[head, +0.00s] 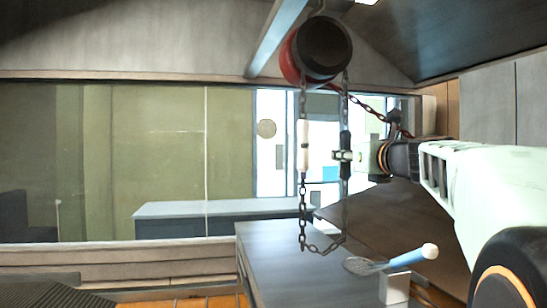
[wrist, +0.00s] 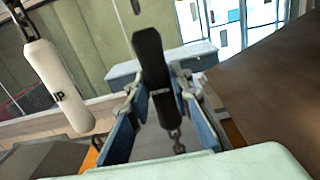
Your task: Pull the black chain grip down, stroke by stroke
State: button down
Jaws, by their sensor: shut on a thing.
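The black chain grip (head: 345,160) hangs upright on the right strand of a chain loop below a red and black hoist (head: 318,50). My gripper (head: 343,156) reaches in from the right and is shut on the black grip. In the wrist view the black grip (wrist: 154,75) stands between my two blue-padded fingers (wrist: 158,100), with chain showing below it. A white grip (head: 303,145) hangs on the left strand at about the same height. It also shows in the wrist view (wrist: 57,85), to the left of my fingers, with letters partly readable as "UP".
The chain loop's bottom (head: 322,250) hangs close in front of a grey table (head: 290,250). A red chain (head: 375,108) runs from the hoist down to the right.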

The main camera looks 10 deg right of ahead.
notch_tip(320, 180, up, 2)
jog(key=shift+r+p, duration=0.2)
jog(key=shift+p, duration=0.1)
notch_tip(320, 180, down, 18)
jog(key=b, duration=1.5)
jog(key=shift+r, duration=0.35)
notch_tip(320, 180, up, 17)
jog(key=p, duration=1.4)
jog(key=shift+r+p, duration=0.1)
jog(key=shift+p, duration=0.3)
